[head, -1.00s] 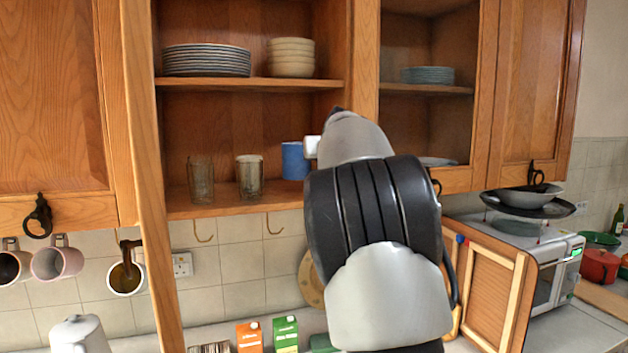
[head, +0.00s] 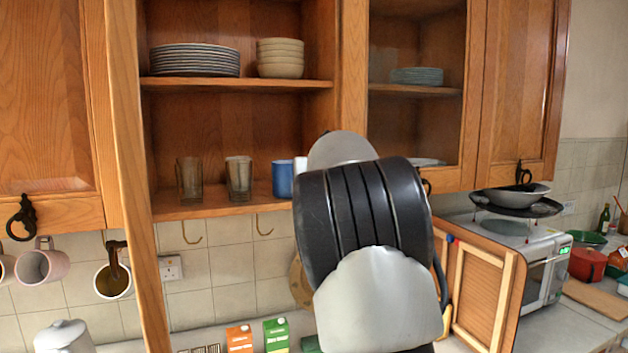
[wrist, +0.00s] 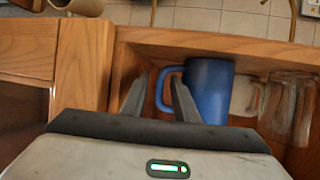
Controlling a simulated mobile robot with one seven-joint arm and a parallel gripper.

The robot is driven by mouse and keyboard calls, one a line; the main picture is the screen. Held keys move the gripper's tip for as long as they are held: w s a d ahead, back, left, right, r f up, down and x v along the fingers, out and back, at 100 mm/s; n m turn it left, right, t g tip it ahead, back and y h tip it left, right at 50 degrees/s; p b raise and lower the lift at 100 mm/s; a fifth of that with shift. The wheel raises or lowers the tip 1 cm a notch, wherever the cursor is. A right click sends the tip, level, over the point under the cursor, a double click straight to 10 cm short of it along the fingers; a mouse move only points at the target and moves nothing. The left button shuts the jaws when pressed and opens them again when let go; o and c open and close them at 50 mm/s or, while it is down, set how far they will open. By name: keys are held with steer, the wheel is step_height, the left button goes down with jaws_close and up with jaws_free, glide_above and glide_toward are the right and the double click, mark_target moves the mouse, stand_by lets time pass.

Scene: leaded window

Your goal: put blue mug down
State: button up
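The blue mug (head: 283,179) stands upright on the lower shelf (head: 225,207) of the open cupboard, right of two glasses. My arm hides its right side in the head view. In the wrist view, which is upside down, the mug (wrist: 208,88) has its handle (wrist: 164,88) turned toward my gripper (wrist: 159,79). The two fingers are apart, one on the outer side of the handle and the other at the gap between handle and body. A space shows between the outer finger and the handle.
Two glasses (head: 189,180) (head: 238,178) stand left of the mug; in the wrist view a pale cup also shows behind it. Plates (head: 195,60) and bowls (head: 280,57) fill the shelf above. An open cupboard door (head: 140,200) stands at the left.

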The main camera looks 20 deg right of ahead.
steer(key=shift+r, duration=0.3)
steer(key=b+v, duration=0.2)
steer(key=v, duration=1)
steer(key=s+a+f+g+y, duration=0.1)
steer(key=s+a+f+g, duration=0.1)
steer(key=s+a+f, duration=0.3)
steer(key=s+a+f+n+g, duration=0.1)
steer(key=s+a+f+g, duration=0.2)
steer(key=s+f, duration=0.9)
steer(key=s+a+f+n+g+y, duration=0.1)
steer(key=s+a+f, duration=0.6)
steer(key=s, duration=1.4)
steer(key=shift+a+f+g+y, duration=0.3)
steer(key=shift+f+g, duration=0.5)
